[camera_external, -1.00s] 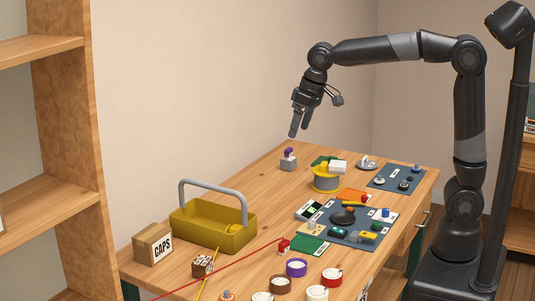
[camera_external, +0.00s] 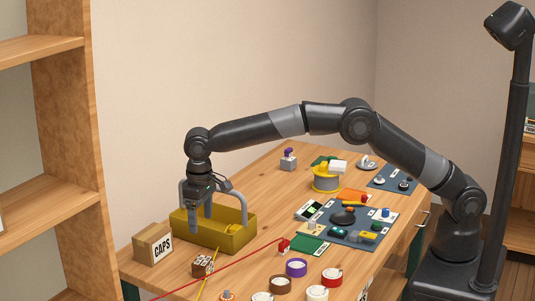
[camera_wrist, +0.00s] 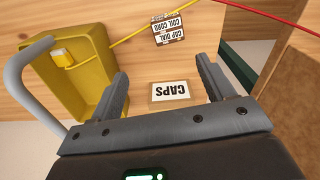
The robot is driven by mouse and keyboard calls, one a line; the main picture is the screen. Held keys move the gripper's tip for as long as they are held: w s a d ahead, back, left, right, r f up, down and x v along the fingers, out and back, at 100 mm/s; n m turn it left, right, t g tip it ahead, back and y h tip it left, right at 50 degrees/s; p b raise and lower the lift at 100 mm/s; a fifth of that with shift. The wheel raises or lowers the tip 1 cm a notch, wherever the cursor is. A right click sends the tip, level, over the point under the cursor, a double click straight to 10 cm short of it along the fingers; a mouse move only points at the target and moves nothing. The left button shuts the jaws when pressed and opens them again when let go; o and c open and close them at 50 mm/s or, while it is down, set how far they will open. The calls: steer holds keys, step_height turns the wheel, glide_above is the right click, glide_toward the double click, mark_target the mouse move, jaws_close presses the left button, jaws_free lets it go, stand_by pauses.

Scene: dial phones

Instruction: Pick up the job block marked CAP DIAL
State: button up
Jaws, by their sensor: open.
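The job block (camera_external: 203,265) is a small brown block with white labels, on the table near its front left edge. In the wrist view the block (camera_wrist: 168,29) shows labels reading CAP DIAL and COIL CORD, upside down. My gripper (camera_external: 200,226) is open and points down, at the left end of the yellow tote (camera_external: 238,238), behind the block in the external view. In the wrist view my gripper (camera_wrist: 163,75) has nothing between its fingers at their tips; the block lies beyond them, near the top edge.
A cardboard box marked CAPS (camera_external: 152,245) stands left of the block; it also shows in the wrist view (camera_wrist: 170,92). The tote's grey handle (camera_external: 236,191) rises beside my gripper. A red cord (camera_external: 232,259) and a yellow cord (camera_external: 208,275) run close to the block. Tape rolls (camera_external: 296,268) lie right.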

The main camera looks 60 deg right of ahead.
mark_target(202, 260)
steer(key=a+f, duration=0.2)
steer(key=f, duration=0.1)
steer(key=shift+a+f, duration=0.25)
steer(key=shift+a, duration=0.15)
step_height(202, 260, down, 5)
steer(key=shift+s+f, duration=0.1)
steer(key=f, duration=0.2)
steer(key=d+f, duration=0.1)
steer(key=f, duration=0.1)
steer(key=shift+s+f, duration=0.1)
steer(key=shift+s, duration=0.15)
steer(key=shift+f, duration=0.55)
steer(key=shift+c, duration=0.5)
steer(key=c, duration=1)
steer(key=shift+r, duration=0.15)
